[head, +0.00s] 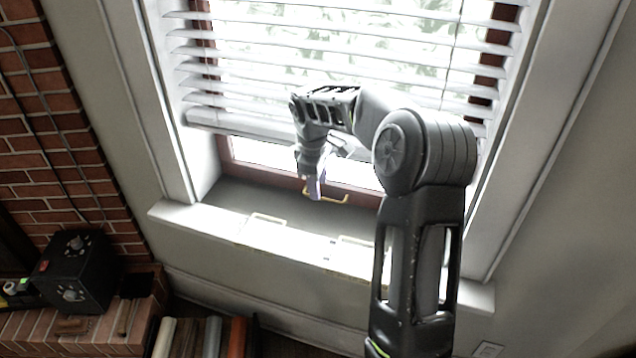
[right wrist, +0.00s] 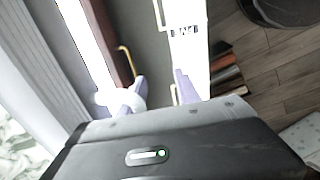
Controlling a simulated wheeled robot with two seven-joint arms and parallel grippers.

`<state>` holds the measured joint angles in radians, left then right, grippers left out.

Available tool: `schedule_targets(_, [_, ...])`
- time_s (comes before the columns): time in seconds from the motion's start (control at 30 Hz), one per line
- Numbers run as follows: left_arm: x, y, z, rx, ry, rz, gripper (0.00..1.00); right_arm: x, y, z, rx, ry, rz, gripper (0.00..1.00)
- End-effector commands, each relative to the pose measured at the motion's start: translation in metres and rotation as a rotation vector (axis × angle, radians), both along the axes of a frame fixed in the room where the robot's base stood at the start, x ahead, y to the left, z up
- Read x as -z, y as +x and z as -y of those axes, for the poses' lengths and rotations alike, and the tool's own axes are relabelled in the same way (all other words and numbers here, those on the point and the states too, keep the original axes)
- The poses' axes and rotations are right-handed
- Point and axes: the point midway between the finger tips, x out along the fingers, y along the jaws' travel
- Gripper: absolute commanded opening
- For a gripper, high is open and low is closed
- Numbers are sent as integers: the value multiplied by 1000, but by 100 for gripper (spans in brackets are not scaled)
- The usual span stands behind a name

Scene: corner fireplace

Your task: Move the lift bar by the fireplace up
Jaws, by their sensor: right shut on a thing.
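The lift bar (head: 340,201) is a thin brass-yellow handle low on the brown window sash, behind the sill; it also shows in the right wrist view (right wrist: 124,55). My right gripper (head: 314,190) reaches down in front of the window and is shut on the lift bar at its left part. In the right wrist view, its pale purple fingers (right wrist: 160,92) are at the bar's near end, and the exact grip is partly hidden. The sash stands low in its frame. My left gripper is not in view.
White slatted blinds (head: 235,115) hang close behind my right wrist. My right arm covers the sill's right part.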

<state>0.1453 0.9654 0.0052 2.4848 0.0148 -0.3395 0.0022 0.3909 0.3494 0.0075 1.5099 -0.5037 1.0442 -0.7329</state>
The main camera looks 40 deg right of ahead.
Motion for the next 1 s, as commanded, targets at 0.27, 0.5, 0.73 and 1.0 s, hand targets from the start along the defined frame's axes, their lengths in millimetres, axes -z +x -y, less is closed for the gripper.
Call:
schedule_targets(0.27, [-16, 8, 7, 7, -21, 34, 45, -10, -1, -3, -1, 2, -3, 32])
schedule_targets(0.5, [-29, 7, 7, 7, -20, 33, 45, -29, -3, -6, -1, 3, -1, 32])
schedule_targets(0.73, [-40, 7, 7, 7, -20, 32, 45, -46, -4, -10, -3, 4, -2, 32])
schedule_targets(1.0, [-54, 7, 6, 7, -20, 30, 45, -66, -6, -14, -3, 5, -3, 32])
